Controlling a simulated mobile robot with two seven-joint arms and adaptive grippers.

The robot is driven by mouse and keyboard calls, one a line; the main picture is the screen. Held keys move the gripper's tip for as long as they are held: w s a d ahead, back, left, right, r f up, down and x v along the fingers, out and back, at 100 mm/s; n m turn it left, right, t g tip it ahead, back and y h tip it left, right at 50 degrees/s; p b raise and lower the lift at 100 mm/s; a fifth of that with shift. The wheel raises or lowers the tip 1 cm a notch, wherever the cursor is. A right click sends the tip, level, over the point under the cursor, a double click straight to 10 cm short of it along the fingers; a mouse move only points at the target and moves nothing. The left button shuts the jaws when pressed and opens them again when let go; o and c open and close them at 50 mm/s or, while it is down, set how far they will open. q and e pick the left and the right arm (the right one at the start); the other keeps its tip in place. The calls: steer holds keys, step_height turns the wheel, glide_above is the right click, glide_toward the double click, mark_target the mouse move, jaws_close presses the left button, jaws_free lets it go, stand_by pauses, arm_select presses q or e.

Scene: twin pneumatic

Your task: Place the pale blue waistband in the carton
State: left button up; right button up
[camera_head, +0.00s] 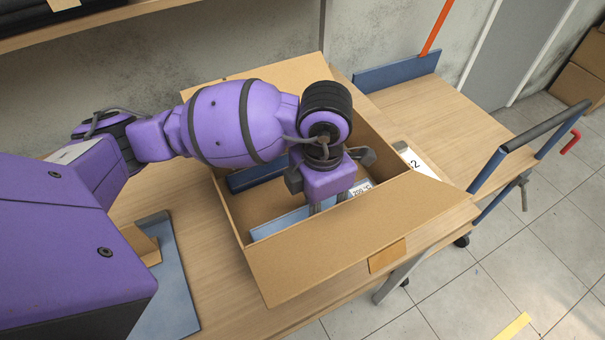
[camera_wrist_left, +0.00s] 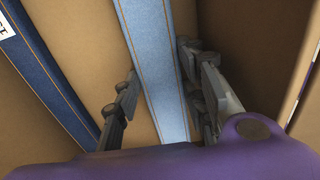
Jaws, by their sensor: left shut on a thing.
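The carton (camera_head: 345,242) stands open on the wooden table with its flaps folded out. My left gripper (camera_head: 329,205) reaches down inside it from above. The pale blue waistband (camera_head: 279,223) lies low inside the carton, partly hidden by my gripper, with a white label near its right end. In the left wrist view the fingers of my left gripper (camera_wrist_left: 163,75) stand on either side of the pale blue waistband (camera_wrist_left: 158,70), shut on it. I cannot tell whether the band touches the carton floor. My right gripper is not in view.
A dark blue waistband (camera_head: 255,176) lies in the carton along its far side; it also shows in the left wrist view (camera_wrist_left: 42,70). A blue panel (camera_head: 397,72) stands at the table's back. A blue tray (camera_head: 172,285) is at left. A cart handle (camera_head: 530,128) is at right.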

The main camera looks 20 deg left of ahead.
arm_select(q)
steer(key=shift+f, duration=0.15)
steer(key=shift+f, duration=0.15)
steer(key=o, duration=0.9)
step_height(320, 180, up, 12)
steer(key=shift+r+p, duration=0.25)
steer(key=shift+p, duration=0.1)
